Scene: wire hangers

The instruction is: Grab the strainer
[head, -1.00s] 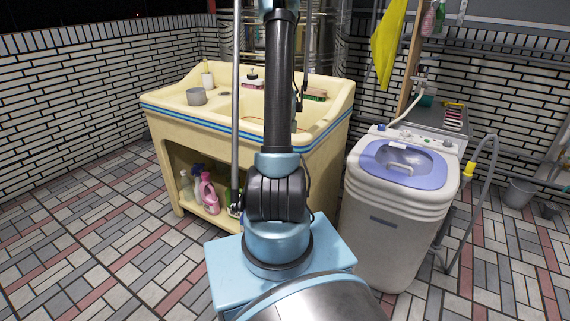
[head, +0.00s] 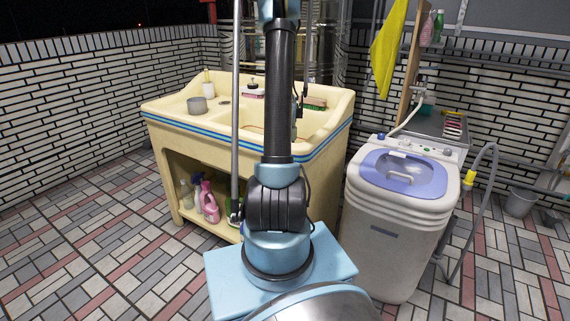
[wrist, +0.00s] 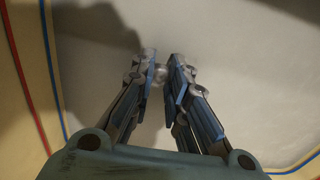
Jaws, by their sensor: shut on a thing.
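My gripper (wrist: 162,82) shows in the wrist view with its two fingers close together. They are shut on a small, pale, shiny piece (wrist: 160,72) at the fingertips. It looks like part of the strainer, but it is blurred and mostly hidden by the fingers. A pale smooth surface lies beyond the fingers, with red and blue stripes near its edges. In the head view my arm rises past the cream sink (head: 183,113) and leaves the top of the picture, so the gripper is not seen there.
The white washing machine (head: 385,250) stands to the right, with a grey hose (head: 491,190). The tiled floor at the left is clear.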

